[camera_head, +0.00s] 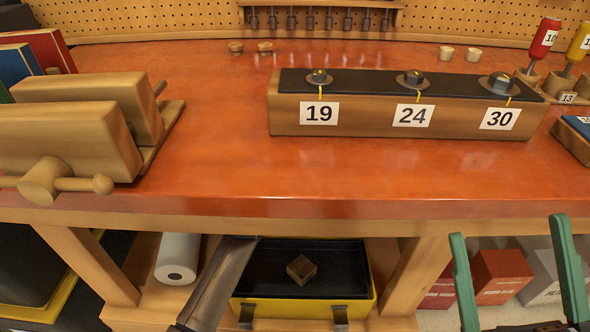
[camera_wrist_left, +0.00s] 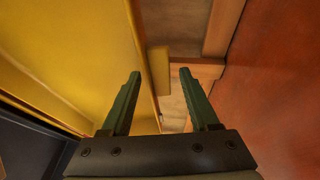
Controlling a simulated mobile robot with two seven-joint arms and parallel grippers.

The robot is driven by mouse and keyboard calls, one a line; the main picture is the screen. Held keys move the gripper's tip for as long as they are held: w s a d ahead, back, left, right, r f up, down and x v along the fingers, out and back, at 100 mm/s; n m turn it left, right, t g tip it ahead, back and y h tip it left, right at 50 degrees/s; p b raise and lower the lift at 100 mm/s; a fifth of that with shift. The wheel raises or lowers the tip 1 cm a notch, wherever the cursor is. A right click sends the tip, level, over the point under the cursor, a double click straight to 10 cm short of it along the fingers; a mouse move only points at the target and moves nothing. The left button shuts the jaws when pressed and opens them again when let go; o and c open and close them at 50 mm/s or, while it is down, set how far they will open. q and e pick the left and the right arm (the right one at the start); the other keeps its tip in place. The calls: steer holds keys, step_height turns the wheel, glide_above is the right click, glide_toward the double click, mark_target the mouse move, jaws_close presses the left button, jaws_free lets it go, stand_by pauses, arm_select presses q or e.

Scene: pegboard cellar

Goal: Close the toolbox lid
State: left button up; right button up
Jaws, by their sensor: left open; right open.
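A yellow toolbox (camera_head: 303,309) with dark front latches stands under the bench in the head view. Its black inside shows from above, with a small wooden block (camera_head: 301,268) in it. I cannot clearly make out its lid in the head view. My right gripper (camera_head: 508,235) has green fingers spread, empty, at the lower right, apart from the toolbox. My left gripper (camera_wrist_left: 160,73) is open in the left wrist view, with no object held between its fingers. A large yellow panel (camera_wrist_left: 70,50) is close on its left; I cannot tell whether they touch or whether this is the lid.
The red-brown bench top (camera_head: 215,170) overhangs the toolbox. A paper roll (camera_head: 178,257) lies left of it, and a wooden leg (camera_head: 413,275) stands right. Red boxes (camera_head: 500,275) sit farther right. A dark slanted piece crosses the toolbox's left side.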

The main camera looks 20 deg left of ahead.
arm_select(q)
steer(key=shift+r, duration=0.1)
jaws_close()
stand_by(0.5)
steer(key=shift+w+r, duration=0.1)
steer(key=shift+r, duration=0.05)
stand_by(0.8)
